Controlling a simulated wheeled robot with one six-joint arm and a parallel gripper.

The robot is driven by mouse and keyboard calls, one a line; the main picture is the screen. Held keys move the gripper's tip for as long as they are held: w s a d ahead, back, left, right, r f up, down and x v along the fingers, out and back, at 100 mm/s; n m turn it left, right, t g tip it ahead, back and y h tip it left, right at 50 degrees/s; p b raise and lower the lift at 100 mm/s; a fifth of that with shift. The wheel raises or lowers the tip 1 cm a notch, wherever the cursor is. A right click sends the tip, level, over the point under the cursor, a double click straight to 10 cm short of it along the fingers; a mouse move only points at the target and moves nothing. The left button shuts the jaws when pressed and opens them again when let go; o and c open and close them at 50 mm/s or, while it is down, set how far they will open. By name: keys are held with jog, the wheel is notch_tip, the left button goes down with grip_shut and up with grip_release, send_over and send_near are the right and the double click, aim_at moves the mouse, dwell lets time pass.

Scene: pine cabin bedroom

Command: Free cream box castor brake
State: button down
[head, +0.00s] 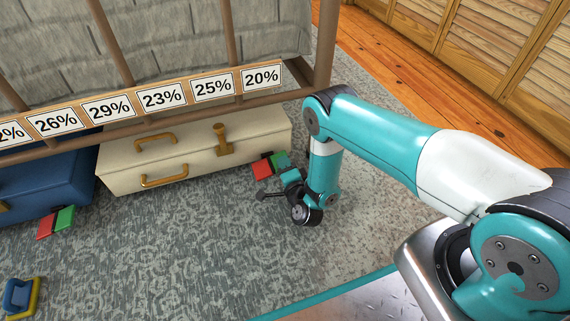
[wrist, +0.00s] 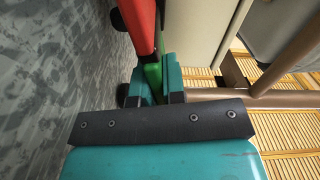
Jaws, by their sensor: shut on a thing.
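The cream box (head: 205,157) sits on the carpet under the bed rail, with brass handles and a brass latch. At its right front corner is a small brake pedal with a red half (head: 262,169) and a green half (head: 279,159). In the wrist view the red half (wrist: 139,24) is upper and the green half (wrist: 153,76) runs down between the teal fingers. My gripper (head: 283,178) is low at this corner; in the wrist view my gripper (wrist: 156,84) is shut on the green half. The castor itself is not clearly visible.
A blue box (head: 45,188) stands left of the cream box, with its own red-and-green pedal (head: 56,222). A blue and yellow object (head: 22,297) lies at the lower left. The bed rail (head: 170,125) with percentage cards hangs above. Open carpet lies in front.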

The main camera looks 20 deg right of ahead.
jog(key=shift+s+d+m+p, duration=0.1)
jog(key=shift+d+m+p, duration=0.05)
jog(key=shift+m+p, duration=0.7)
jog(key=f+m, duration=0.1)
jog(key=m, duration=0.1)
jog(key=f+m+p, duration=0.1)
jog(key=shift+m, duration=0.35)
jog(key=c, duration=1.2)
grip_release()
jog(key=shift+r, duration=0.1)
